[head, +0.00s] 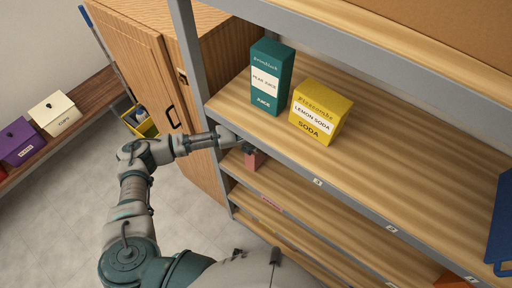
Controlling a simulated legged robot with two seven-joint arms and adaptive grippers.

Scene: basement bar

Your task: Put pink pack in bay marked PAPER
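The pink pack (254,159) is a small block at the left end of the shelving, just below the front edge of the upper shelf. My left gripper (248,148) reaches in from the left, its dark fingertips at the top of the pink pack. The fingers are small and partly hidden, so I cannot tell whether they grip it or only touch it. A small pink-red label (271,204) is on a lower shelf edge, too small to read. I cannot make out a PAPER mark. My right gripper is not in view.
A teal juice carton (270,78) and a yellow soda box (320,112) stand on the upper shelf (410,175). A blue object (503,225) is at the right edge. A wooden cabinet (150,60) adjoins the shelving at left. Purple (20,143) and white (55,113) boxes sit on a bench.

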